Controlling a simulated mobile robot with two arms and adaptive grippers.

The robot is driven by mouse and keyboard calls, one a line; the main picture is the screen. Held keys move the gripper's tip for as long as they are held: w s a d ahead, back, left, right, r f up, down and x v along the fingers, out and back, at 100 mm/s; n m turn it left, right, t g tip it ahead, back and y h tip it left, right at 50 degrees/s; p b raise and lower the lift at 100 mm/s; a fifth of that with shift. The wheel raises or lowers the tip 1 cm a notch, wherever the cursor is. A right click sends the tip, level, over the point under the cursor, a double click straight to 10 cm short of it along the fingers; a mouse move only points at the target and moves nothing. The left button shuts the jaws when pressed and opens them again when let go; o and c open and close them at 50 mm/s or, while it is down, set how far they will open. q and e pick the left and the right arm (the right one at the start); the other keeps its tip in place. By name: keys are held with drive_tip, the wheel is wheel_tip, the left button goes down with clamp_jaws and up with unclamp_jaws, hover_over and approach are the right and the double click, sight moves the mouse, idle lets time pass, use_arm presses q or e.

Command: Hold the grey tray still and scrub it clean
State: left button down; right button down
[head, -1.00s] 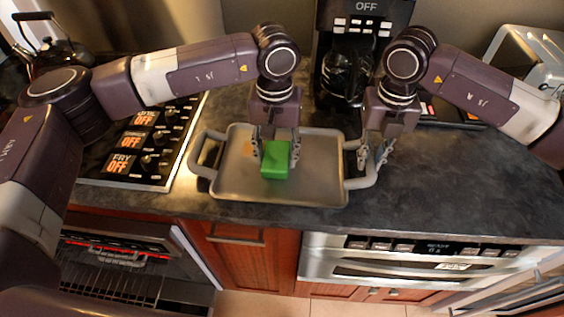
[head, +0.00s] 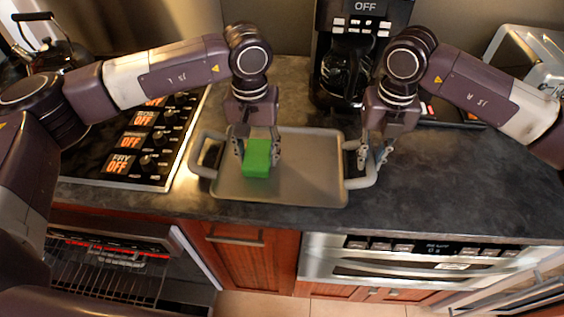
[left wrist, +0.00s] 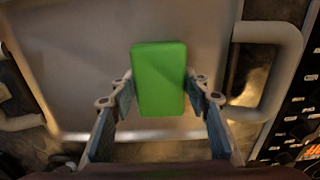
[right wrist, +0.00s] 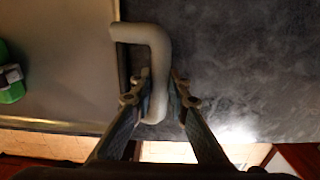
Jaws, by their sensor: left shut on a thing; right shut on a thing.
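The grey tray (head: 311,176) lies flat on the dark counter, a looped handle at each end. My left gripper (head: 257,158) is shut on a green sponge (head: 256,165) over the tray's left half. The left wrist view shows the sponge (left wrist: 158,80) between both fingers; whether it touches the tray is hard to tell. My right gripper (head: 372,160) is shut on the tray's right handle (head: 365,179), also seen in the right wrist view (right wrist: 156,50). The patch of tray under the sponge is hidden, and I see no clear stain on the bare part.
A stove control panel (head: 147,140) with knobs is close to the tray's left. A coffee maker (head: 348,75) stands behind it. The counter to the right (head: 470,180) is clear. The counter's front edge runs just before the tray, above an oven (head: 420,262).

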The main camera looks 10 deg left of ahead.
sight(250, 141)
use_arm(q)
drive_tip(key=shift+s+a+f, duration=0.1)
drive_tip(key=shift+a+f, duration=0.1)
drive_tip(key=shift+a, duration=1.05)
drive_tip(key=shift+d+r, duration=0.15)
drive_tip(key=shift+d, duration=1)
drive_tip(key=shift+d+r, duration=0.1)
drive_tip(key=shift+d, duration=1.05)
drive_tip(key=shift+a+f, duration=0.15)
drive_tip(key=shift+a, duration=1.05)
drive_tip(key=shift+a+f, duration=0.15)
drive_tip(key=shift+a, duration=1.05)
drive_tip(key=shift+r, duration=0.3)
drive_tip(key=shift+w+d+r, duration=0.15)
drive_tip(key=shift+w, duration=1.85)
drive_tip(key=shift+f, duration=0.25)
drive_tip(key=shift+d, duration=7.85)
